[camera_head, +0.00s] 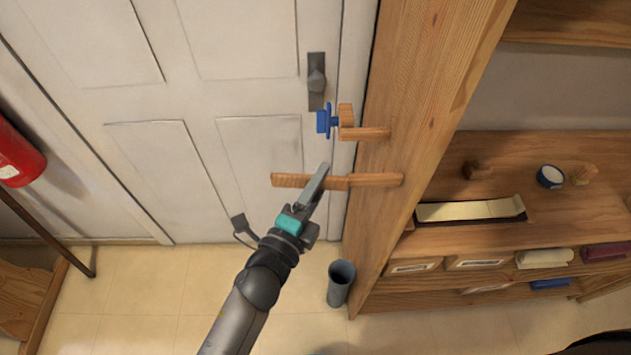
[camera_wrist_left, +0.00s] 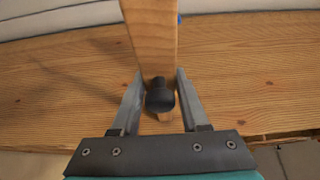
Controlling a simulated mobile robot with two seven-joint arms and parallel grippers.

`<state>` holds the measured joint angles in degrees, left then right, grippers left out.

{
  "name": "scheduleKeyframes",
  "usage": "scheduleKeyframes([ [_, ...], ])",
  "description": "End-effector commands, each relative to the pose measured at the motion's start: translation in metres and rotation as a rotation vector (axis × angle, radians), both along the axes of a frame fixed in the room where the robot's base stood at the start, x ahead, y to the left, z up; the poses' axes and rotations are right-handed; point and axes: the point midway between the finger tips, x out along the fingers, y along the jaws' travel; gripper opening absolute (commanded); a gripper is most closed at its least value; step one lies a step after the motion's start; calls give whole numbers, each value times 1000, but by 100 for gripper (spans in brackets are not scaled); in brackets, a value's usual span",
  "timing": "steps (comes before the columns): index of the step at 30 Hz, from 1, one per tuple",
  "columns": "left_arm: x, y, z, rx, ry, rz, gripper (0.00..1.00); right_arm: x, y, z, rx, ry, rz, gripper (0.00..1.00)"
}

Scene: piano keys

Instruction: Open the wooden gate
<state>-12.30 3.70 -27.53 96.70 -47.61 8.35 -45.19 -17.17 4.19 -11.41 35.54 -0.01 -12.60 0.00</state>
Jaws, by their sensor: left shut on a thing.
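The wooden gate is a narrow horizontal bar (camera_head: 290,180) that juts left from the tall wooden post (camera_head: 425,90), in front of a white door. My left gripper (camera_head: 318,182) is shut on the bar near its middle. In the left wrist view, the bar (camera_wrist_left: 153,40) runs between the two fingers of the left gripper (camera_wrist_left: 160,88), with a dark round knob (camera_wrist_left: 160,97) on it. The fingers hide part of the bar in the head view. My right gripper is not in view.
A wooden bracket with a blue knob (camera_head: 323,121) juts from the post just above the bar. The white door (camera_head: 160,150) has a dark handle (camera_head: 316,80). A grey bin (camera_head: 341,283) stands below. Shelves (camera_head: 470,235) fill the right. A red cylinder (camera_head: 18,155) is at left.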

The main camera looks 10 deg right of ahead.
Motion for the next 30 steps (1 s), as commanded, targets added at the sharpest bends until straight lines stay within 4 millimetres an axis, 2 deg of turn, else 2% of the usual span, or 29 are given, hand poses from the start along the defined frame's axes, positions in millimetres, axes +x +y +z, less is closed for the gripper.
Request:
scheduleKeyframes([
  [12,-1,-1,0,0,1,1,0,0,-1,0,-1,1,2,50],
  [13,-1,-1,0,0,1,1,48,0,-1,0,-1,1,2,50],
  [17,0,-1,0,0,1,1,62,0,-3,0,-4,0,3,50],
  [25,-1,0,0,0,1,1,62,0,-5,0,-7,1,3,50],
  [30,-12,8,-2,0,2,2,62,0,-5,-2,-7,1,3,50],
])
